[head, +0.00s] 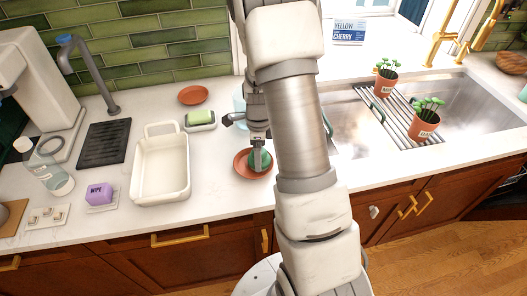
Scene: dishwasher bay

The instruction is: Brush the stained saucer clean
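A terracotta saucer (241,169) lies on the white counter near its front edge, partly hidden by my gripper and arm. My gripper (258,148) points down over this saucer. It appears shut on a round green brush (264,163), which is at the saucer's surface; I cannot tell if they touch. Any stain on this saucer is too small to make out. A second terracotta saucer (193,95) lies farther back by the tiled wall, with nothing on it.
A green sponge (200,116) sits on a small dish. A cream basin (161,172), a purple block marked WIPE (99,194) and a clear bottle (50,175) stand left. Potted plants (425,124) stand on a rack over the sink (462,103) at right. My arm hides the middle.

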